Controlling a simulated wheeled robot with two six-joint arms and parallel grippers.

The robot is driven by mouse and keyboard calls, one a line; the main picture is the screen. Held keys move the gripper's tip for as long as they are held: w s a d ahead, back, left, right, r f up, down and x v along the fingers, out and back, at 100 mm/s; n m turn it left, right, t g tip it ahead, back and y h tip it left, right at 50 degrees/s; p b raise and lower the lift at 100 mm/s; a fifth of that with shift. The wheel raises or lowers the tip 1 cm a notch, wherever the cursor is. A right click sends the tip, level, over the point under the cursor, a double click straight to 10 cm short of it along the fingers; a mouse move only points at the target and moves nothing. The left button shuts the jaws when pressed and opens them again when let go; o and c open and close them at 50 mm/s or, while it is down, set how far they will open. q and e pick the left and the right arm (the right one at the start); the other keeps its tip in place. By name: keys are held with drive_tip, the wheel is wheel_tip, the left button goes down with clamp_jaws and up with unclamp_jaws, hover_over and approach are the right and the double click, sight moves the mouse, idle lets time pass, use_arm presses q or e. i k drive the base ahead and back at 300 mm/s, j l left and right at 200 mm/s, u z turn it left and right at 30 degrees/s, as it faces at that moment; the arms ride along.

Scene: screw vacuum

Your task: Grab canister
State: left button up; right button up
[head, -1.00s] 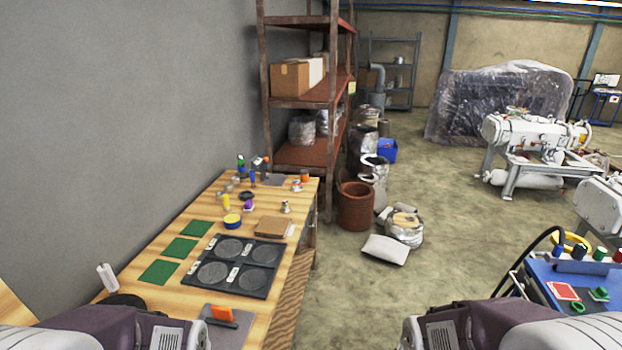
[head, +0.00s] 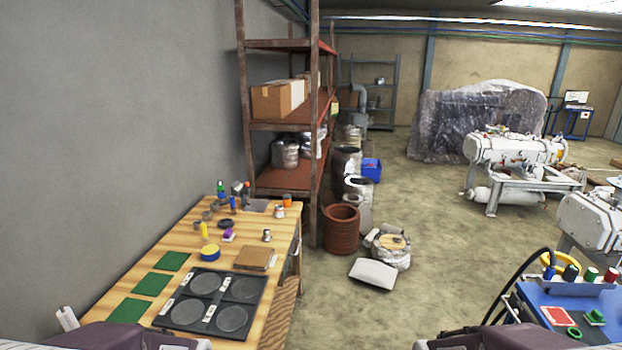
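A wooden workbench (head: 263,285) stands at the left, against the wall. Small metal canister-like pieces stand on it, one (head: 267,235) near its right edge and one (head: 279,211) farther back with a reddish lower band. A round blue and yellow tin (head: 210,253) sits nearer, left of a brown square block (head: 254,258). I cannot tell which of these is the canister.
A black tray with round recesses (head: 177,313) and several green squares (head: 153,283) lie on the bench. Rusty shelving (head: 318,130) and a brown barrel (head: 341,232) stand beyond. A blue cart (head: 570,293) is at right. Open floor (head: 400,310) lies between.

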sight(286, 198)
drive_tip(key=i+l+z, duration=0.15)
drive_tip(key=i, duration=0.8)
drive_tip(key=i+l+z, duration=0.15)
drive_tip(key=i, duration=0.85)
drive_tip(key=i+u, duration=0.35)
drive_tip(key=u, duration=0.15)
drive_tip(key=i+l+u, duration=0.25)
drive_tip(key=u, duration=0.2)
drive_tip(key=i+l+u, duration=0.35)
drive_tip(key=u, duration=0.15)
drive_tip(key=i+l+u, duration=0.25)
drive_tip(key=l+u, duration=0.25)
drive_tip(key=i+l+u, duration=0.15)
drive_tip(key=l+u, duration=0.35)
drive_tip(key=i+l+u, duration=0.1)
drive_tip(key=l+u, duration=0.35)
